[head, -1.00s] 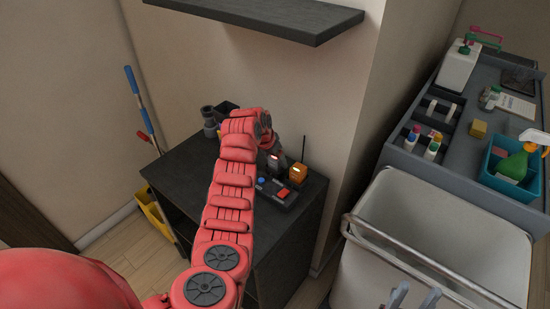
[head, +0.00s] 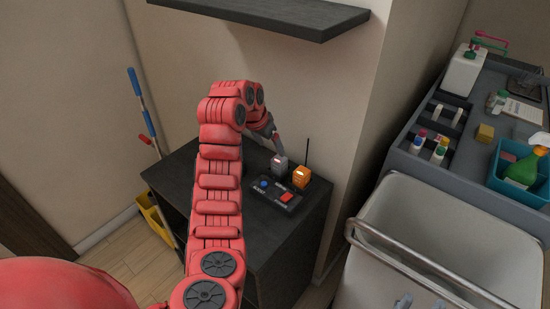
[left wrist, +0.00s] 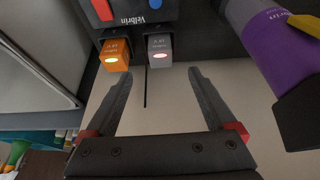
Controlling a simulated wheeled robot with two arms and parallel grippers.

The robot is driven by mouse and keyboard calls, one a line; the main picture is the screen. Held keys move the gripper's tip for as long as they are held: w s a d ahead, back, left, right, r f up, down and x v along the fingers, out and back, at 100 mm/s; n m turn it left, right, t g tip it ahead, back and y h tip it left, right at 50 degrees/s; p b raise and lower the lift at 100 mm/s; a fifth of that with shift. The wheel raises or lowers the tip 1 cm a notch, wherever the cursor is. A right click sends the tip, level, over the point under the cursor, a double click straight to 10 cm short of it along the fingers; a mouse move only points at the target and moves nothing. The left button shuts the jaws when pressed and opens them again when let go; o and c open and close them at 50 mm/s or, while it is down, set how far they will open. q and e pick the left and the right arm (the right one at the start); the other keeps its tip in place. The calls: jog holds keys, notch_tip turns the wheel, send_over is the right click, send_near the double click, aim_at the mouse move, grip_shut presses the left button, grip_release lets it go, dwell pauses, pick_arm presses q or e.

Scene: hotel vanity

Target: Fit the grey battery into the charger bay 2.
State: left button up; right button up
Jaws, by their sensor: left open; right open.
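The grey battery (head: 280,164) stands upright in the dark charger (head: 268,194) on the cabinet, beside the orange battery (head: 300,178). In the left wrist view, the grey battery (left wrist: 160,48) and the orange battery (left wrist: 115,54) stick out of the charger (left wrist: 160,12) side by side, each with a lit spot. I cannot read which bay is which. My left gripper (left wrist: 160,74) is open and empty, its fingertips just short of the grey battery and apart from it.
A purple and dark cylinder (left wrist: 270,45) is close on the right of the left wrist view. A shelf (head: 265,15) overhangs the cabinet. A cart (head: 450,235) with bottles and a blue bin (head: 515,180) stands at the right. The cabinet's front right top is clear.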

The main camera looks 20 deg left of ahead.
pick_arm(q)
jog(key=d+p+v, duration=0.1)
jog(key=p+v, duration=0.1)
jog(key=v, duration=0.4)
jog(key=shift+a+r+p, duration=0.25)
jog(key=shift+a+p, duration=0.1)
jog(key=shift+a, duration=0.15)
